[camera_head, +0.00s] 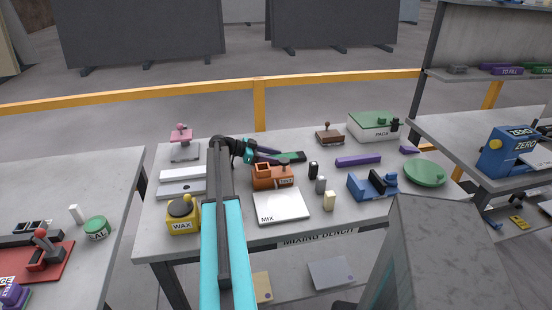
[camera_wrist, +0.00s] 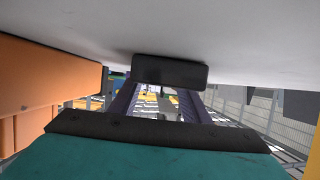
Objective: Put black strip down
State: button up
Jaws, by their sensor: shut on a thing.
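My gripper (camera_head: 278,160) is low over the mixing bench (camera_head: 225,258), behind the orange-brown box (camera_head: 268,180). In the wrist view its two purple fingers (camera_wrist: 162,90) are shut on the black strip (camera_wrist: 170,71), a short dark bar with rounded corners. The strip lies against or very close to the pale bench surface at the top of that view; I cannot tell if it touches. The orange box (camera_wrist: 45,85) fills the left of the wrist view.
A white MIX plate (camera_head: 282,207) lies in front of the orange-brown box. Small black (camera_head: 313,170), grey (camera_head: 320,185) and cream (camera_head: 329,200) blocks stand to its right. A purple bar (camera_head: 358,161) and blue holder (camera_head: 370,186) lie farther right.

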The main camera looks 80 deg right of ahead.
jog(key=shift+s+a+f+b, duration=0.1)
jog(key=shift+f+b, duration=0.05)
jog(key=shift+f, duration=0.2)
jog(key=shift+s+a+f+b, duration=0.1)
jog(key=shift+f+b, duration=0.05)
jog(key=shift+f, duration=0.2)
jog(key=o, duration=1.4)
jog(key=shift+r+p, duration=0.2)
jog(key=shift+p, duration=0.2)
jog(key=shift+w+r+p, duration=0.1)
jog(key=shift+r+p, duration=0.3)
jog(key=shift+p, duration=0.25)
jog(key=shift+w+b, duration=0.3)
jog(key=shift+w, duration=0.05)
jog(key=b+v, duration=0.1)
jog(key=v, duration=0.3)
jog(key=b+v, duration=0.1)
jog(key=v, duration=0.2)
jog(key=b+v, duration=0.1)
jog(key=v, duration=0.3)
jog(key=shift+w+r, duration=0.15)
jog(key=shift+r, duration=0.35)
